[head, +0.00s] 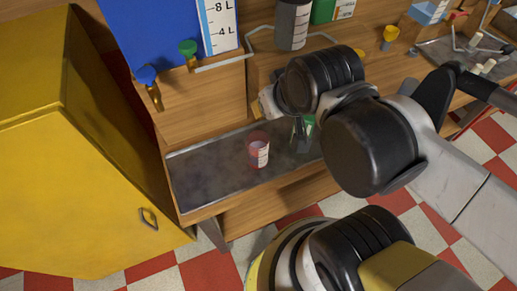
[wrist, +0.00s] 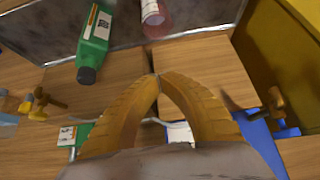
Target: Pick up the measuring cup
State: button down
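The measuring cup looks to be the pinkish see-through cup with a white label (head: 258,150), upright on the dark grey bench top in the head view. In the wrist view it shows in part at the top edge (wrist: 154,14). My gripper (wrist: 159,77) has two yellow ribbed fingers whose tips meet, with nothing seen between them. The cup is apart from the fingertips, beyond them in the wrist view. In the head view my arm hides most of the gripper.
A green bottle (wrist: 96,45) stands near the cup, partly hidden by my arm in the head view. A yellow cabinet (head: 80,150) is at the left. A blue container with a level scale (head: 170,30) stands on the wooden shelf. The bench top left of the cup is clear.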

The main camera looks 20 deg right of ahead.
aim_at(257, 142)
jog(key=k, duration=1.25)
